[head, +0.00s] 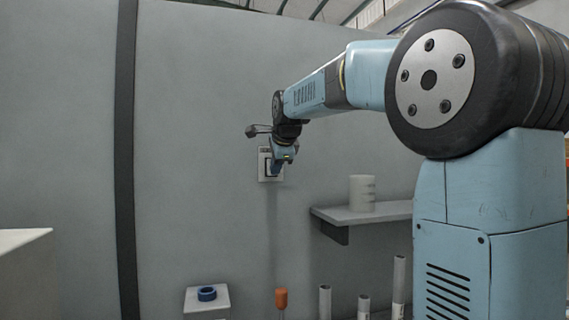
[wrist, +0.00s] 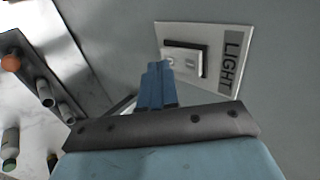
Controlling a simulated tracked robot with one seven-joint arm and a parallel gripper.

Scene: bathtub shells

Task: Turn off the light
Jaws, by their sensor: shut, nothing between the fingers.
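A light switch (wrist: 187,58) sits on the wall, with a white plate, a dark frame and a label reading "LIGHT" at its right side in the wrist view. In the head view the switch plate (head: 264,164) shows partly behind my gripper. My gripper (wrist: 157,68) is shut and empty, its blue fingertips close to the switch's lower left edge in the wrist view. I cannot tell whether the fingertips touch the switch. In the head view my gripper (head: 276,168) is in front of the plate.
A wall shelf (head: 365,214) with a white cylinder (head: 362,193) is right of the switch. Below stand a pedestal with a blue ring (head: 207,294), an orange-topped item (head: 281,298) and several upright tubes (head: 325,302). The wall around the switch is clear.

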